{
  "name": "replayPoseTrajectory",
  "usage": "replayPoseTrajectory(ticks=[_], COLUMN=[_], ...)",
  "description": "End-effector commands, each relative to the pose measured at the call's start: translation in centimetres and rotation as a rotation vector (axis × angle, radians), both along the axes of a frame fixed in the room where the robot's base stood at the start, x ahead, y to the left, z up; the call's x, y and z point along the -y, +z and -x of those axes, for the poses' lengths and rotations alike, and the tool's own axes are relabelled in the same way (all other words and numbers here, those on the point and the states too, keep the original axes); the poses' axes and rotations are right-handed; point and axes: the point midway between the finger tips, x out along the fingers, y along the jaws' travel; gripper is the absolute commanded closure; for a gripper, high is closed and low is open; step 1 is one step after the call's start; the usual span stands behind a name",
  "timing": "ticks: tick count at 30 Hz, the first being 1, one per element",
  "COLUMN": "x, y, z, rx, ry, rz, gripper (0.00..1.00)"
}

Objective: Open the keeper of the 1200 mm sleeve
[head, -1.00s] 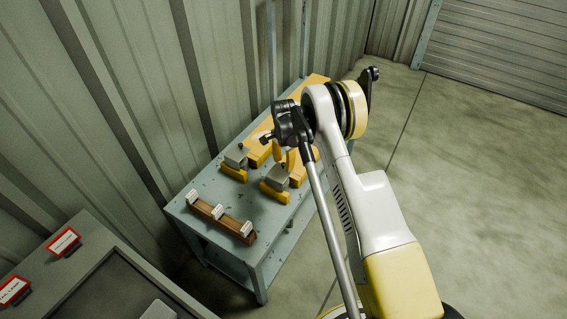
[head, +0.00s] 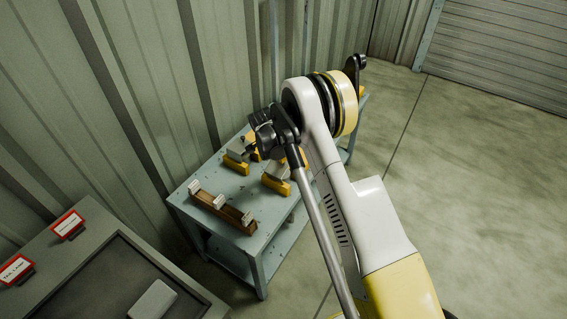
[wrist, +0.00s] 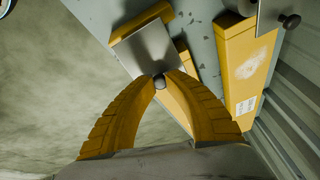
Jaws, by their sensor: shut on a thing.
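In the wrist view, my gripper (wrist: 161,76) has both yellow fingers closed at the tips on a small dark knob (wrist: 159,83) of a grey keeper plate (wrist: 143,48). The plate lies over the end of a yellow sleeve (wrist: 176,108), partly hidden by the fingers. A second yellow sleeve (wrist: 243,62) lies to the right, with a white label and its own black-knobbed keeper (wrist: 290,21). In the head view, my gripper (head: 272,134) is over the bench, its fingertips hidden. I cannot read which sleeve is 1200 mm.
The blue-grey bench (head: 262,225) stands along a corrugated wall. A brown block (head: 226,214) with white cards lies at its near end. A grey cabinet (head: 92,232) with red-framed cards is at lower left. Open floor (head: 470,200) lies to the right.

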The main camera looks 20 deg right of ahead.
Motion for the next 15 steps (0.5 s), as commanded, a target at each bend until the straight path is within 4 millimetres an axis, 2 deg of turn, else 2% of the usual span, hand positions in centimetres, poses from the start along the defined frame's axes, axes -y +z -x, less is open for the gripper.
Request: replayPoseTrajectory(ticks=[9, 15], x=[-2.6, -4.0], y=[0.3, 0.3], z=[1.5, 3.0], rx=[0.205, 0.201], ry=[0.005, 0.000], rz=[0.218, 0.215], gripper=[1.00, 1.00])
